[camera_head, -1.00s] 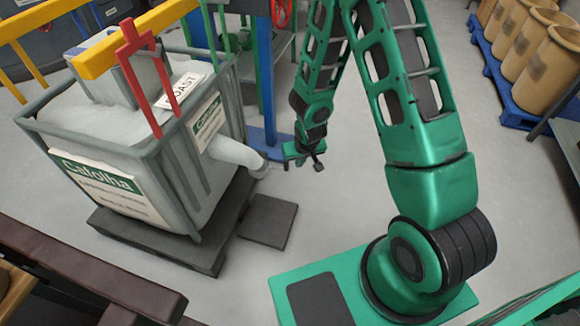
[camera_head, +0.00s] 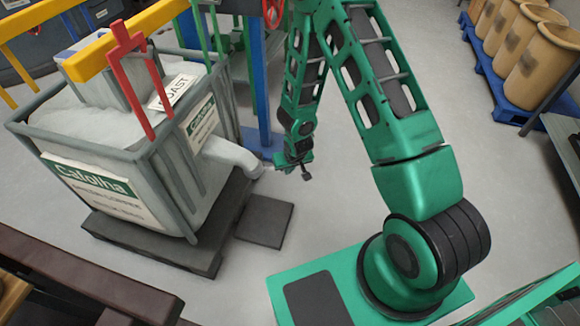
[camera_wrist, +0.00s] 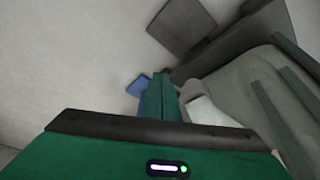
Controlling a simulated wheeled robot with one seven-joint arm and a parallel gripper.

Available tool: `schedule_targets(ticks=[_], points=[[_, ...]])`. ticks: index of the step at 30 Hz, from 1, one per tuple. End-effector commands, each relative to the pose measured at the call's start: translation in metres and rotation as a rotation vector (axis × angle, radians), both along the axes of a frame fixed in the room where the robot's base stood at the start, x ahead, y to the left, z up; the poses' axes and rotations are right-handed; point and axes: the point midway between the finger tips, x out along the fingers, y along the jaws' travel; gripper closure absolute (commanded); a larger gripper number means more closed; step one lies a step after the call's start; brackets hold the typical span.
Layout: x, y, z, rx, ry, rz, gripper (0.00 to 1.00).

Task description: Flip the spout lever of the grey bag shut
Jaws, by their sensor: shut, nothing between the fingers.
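The grey bag (camera_head: 212,110) stands in a grey frame at the left of the head view, with a "Cafolha" label. Its pale spout (camera_head: 232,155) sticks out to the right and bends down at its end. The spout also shows in the wrist view (camera_wrist: 204,108), right of my fingers and partly hidden by my gripper body. I cannot make out the spout lever clearly in either view. My gripper (camera_head: 279,161) is just right of the spout's end in the head view. In the wrist view its green fingers (camera_wrist: 160,92) are together and hold nothing; contact with the spout cannot be told.
A dark pallet (camera_head: 150,240) lies under the bag, with a dark flat plate (camera_head: 265,221) beside it. A blue post (camera_head: 262,100) rises behind the spout. A blue piece (camera_wrist: 138,84) shows beyond my fingers.

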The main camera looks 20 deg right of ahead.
Motion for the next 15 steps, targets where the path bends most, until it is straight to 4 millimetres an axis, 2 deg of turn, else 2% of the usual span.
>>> schedule_targets(ticks=[9,15], points=[[0.018,-0.001,-0.048,0.0,0.002,-0.001,1.0],[0.046,-0.003,-0.047,-0.001,-0.001,-0.001,1.0]])
